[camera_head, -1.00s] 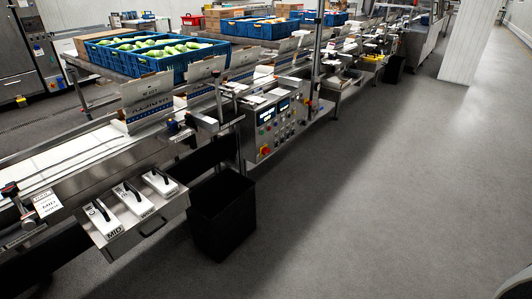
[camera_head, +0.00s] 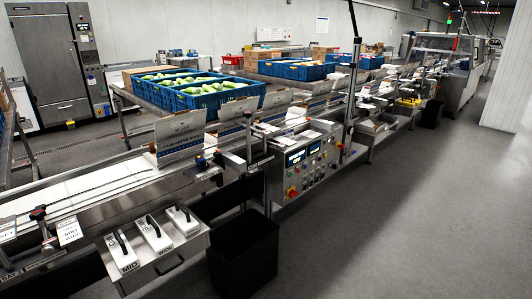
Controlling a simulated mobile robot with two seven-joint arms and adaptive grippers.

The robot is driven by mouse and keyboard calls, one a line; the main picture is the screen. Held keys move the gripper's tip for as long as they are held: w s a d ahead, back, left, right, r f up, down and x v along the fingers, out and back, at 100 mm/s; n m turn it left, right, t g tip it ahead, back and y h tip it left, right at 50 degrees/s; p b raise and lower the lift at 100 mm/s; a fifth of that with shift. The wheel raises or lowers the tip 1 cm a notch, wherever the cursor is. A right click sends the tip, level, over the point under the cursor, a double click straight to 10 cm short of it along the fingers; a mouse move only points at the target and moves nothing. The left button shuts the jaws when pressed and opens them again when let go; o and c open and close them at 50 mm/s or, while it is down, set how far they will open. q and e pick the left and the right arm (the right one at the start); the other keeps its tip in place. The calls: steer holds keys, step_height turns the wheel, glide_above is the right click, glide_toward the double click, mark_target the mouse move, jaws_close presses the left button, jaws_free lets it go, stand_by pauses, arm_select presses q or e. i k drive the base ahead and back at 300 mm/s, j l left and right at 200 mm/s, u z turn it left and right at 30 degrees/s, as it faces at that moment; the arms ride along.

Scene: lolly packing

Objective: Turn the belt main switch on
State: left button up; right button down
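A grey control panel (camera_head: 311,165) is mounted on the front of the packing line, right of the picture's middle. It carries two lit displays (camera_head: 296,157), several small knobs and buttons, and red knobs on yellow plates, one at its lower left (camera_head: 292,193) and one at its right edge (camera_head: 340,146). The labels are too small to read, so I cannot tell which control is the belt main switch or how it is set. The conveyor belt (camera_head: 75,190) runs left of the panel. Neither of my grippers is in view.
A black bin (camera_head: 243,254) stands on the floor before the line, left of the panel. A steel shelf with handled white blocks (camera_head: 154,233) juts out at the lower left. Blue crates (camera_head: 207,104) stand behind the belt. The grey floor (camera_head: 420,220) at the right is clear.

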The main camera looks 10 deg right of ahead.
mark_target(291, 194)
steer(key=i+l+z, duration=1.1)
steer(key=i, duration=0.2)
steer(key=i+z, duration=0.4)
steer(key=i+u, duration=0.2)
steer(key=i, duration=0.25)
steer(key=i+l+u, duration=0.2)
steer(key=i, duration=0.25)
steer(key=i+l+u, duration=0.2)
steer(key=i, duration=0.25)
steer(key=i+l+u, duration=0.15)
steer(key=i+u, duration=0.15)
steer(key=u, duration=0.2)
steer(key=i+l+u, duration=0.25)
steer(key=u, duration=0.25)
steer(key=i+l+u, duration=0.2)
steer(key=l+u, duration=0.3)
steer(key=i+l+u, duration=0.1)
steer(key=l+u, duration=0.25)
steer(key=u, duration=0.15)
steer(key=l+u, duration=0.4)
steer(key=l, duration=0.25)
steer(key=l+u, duration=0.4)
steer(key=l, duration=0.25)
